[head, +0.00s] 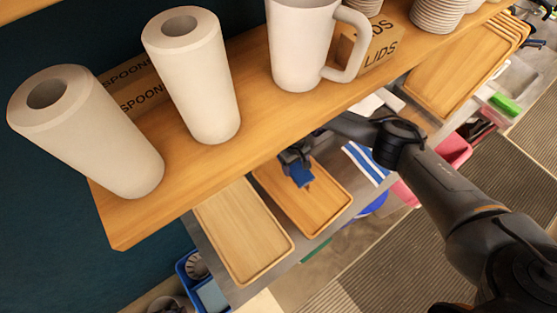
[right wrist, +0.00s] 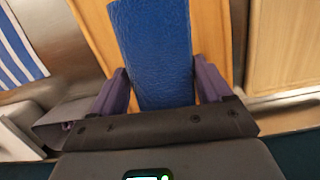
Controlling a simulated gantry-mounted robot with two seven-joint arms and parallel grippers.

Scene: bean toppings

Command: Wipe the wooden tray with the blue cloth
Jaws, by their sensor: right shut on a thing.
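The blue cloth (head: 302,176) is held in my right gripper (head: 297,163), over the wooden tray (head: 327,207) on the lower counter. In the right wrist view the cloth (right wrist: 155,45) stands out between the two purple fingers of the gripper (right wrist: 163,88), with the tray (right wrist: 95,25) behind it. The cloth looks low at the tray's surface, but I cannot tell whether it touches. The upper shelf hides the tray's far end. My left gripper is not in view.
A second, lighter wooden tray (head: 243,232) lies to the left. Above is a wooden shelf (head: 250,115) with paper rolls (head: 192,75) and a white pitcher (head: 300,45), overhanging the counter. A blue-and-white striped cloth (head: 365,162) lies right of the tray.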

